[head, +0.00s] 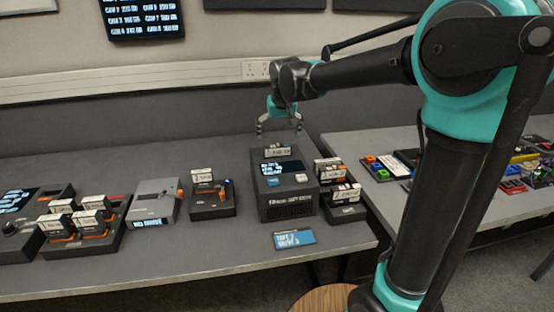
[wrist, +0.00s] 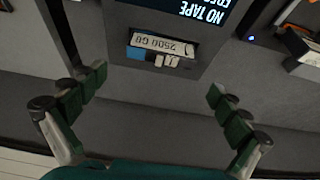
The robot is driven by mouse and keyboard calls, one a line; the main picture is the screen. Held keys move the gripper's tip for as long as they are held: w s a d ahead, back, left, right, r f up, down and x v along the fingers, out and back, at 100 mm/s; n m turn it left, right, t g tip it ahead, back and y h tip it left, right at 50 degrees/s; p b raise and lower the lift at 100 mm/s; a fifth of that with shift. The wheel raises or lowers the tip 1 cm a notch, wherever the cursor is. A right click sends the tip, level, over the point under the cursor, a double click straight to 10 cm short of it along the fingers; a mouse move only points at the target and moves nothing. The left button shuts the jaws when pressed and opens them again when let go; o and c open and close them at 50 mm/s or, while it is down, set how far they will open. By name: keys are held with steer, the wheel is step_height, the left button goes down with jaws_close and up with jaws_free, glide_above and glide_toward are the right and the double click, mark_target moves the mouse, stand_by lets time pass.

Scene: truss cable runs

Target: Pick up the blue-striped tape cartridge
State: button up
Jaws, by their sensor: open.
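A tape cartridge (wrist: 163,47) with a white "2500 GB" label and a blue patch stands in the rear part of the dark tape drive (wrist: 190,72), behind its "NO TAPE" screen. In the head view the cartridge (head: 278,151) shows small at the back of the drive (head: 287,208); its stripe cannot be made out there. My gripper (head: 279,127) is open and empty above and just behind the cartridge. In the wrist view my gripper (wrist: 158,88) has its fingers spread wide, with the cartridge beyond the gap between the tips, not touched.
Cartridges in a dark rack (head: 344,210) stand close right of the drive. A small dock with a cartridge (head: 211,200), a grey unit (head: 154,203) and a cartridge tray (head: 80,238) stand to the left. A blue card (head: 293,239) lies in front. The wall is behind.

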mark_target(278, 144)
steer(key=shift+s+x, duration=0.2)
steer(key=shift+x, duration=2.95)
steer(key=shift+f, duration=0.1)
steer(key=c, duration=1.6)
